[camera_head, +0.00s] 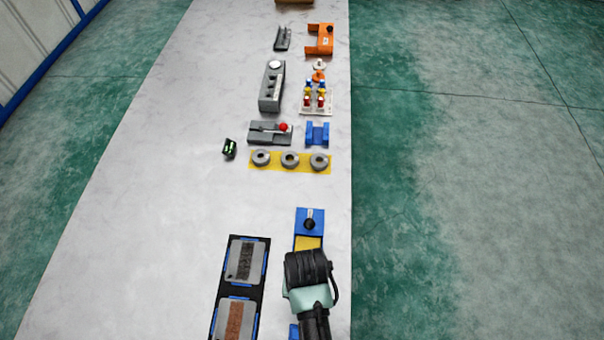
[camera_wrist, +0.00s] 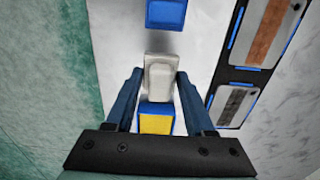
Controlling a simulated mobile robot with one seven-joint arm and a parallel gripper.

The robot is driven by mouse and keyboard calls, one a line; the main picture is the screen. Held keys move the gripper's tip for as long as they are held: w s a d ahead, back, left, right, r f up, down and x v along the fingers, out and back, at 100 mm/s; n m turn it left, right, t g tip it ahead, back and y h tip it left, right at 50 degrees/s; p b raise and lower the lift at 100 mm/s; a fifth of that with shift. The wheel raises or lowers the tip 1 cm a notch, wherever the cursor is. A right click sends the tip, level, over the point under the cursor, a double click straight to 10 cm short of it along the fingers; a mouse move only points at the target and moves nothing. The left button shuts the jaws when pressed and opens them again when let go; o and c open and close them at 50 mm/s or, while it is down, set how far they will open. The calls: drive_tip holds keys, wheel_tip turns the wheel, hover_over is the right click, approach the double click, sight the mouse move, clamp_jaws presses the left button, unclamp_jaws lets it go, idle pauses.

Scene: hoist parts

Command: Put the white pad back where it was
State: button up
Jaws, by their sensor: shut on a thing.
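The white pad (camera_wrist: 158,80) is between the two fingers of my gripper (camera_wrist: 158,77) in the wrist view, and the gripper is shut on it. Whether the pad touches the surface below cannot be told. A blue block with a yellow top (camera_wrist: 156,120) lies right by the pad's near end; its yellow part (camera_head: 308,243) also shows in the head view. A separate blue block (camera_wrist: 166,13) lies beyond the pad's far end, with a gap. In the head view my arm hides the pad and the fingertips.
A black tray (camera_head: 233,288) with two grey plates lies beside my gripper. A blue block with a black knob (camera_head: 310,222) is just beyond. A yellow strip (camera_head: 276,167) with three grey rings and several fixtures stand farther off. The table's left side is clear.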

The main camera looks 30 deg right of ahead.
drive_tip(key=shift+w+f, duration=0.1)
drive_tip(key=shift+f, duration=2.2)
drive_tip(key=shift+f, duration=0.15)
drive_tip(key=o, duration=1.3)
wheel_tip(320, 180, up, 12)
drive_tip(key=shift+r, duration=0.2)
